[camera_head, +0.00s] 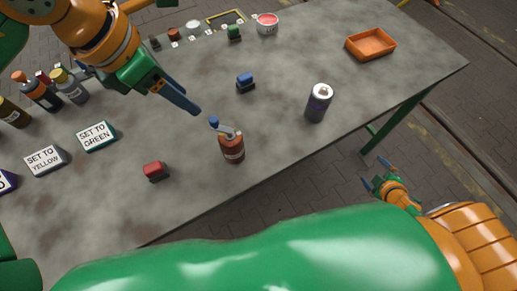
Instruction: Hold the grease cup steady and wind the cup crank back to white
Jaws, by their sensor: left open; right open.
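The grease cup (232,150), a small orange-brown vessel with a pale label band, stands upright on the grey table. Its cup crank (226,130) is a grey arm on top, ending in a blue knob (213,121) that points to the upper left. Any white mark for the crank is too small to make out. My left gripper (191,108) is open and empty above the table, up and left of the knob and apart from it. My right gripper (377,173) is open and empty, beyond the table's front edge at the right.
A dark can (318,104) stands right of the cup. A red block (155,171) and a blue block (245,83) lie near it. Signs (97,136) and bottles (70,88) are at the left. An orange tray (371,44) is at the far right.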

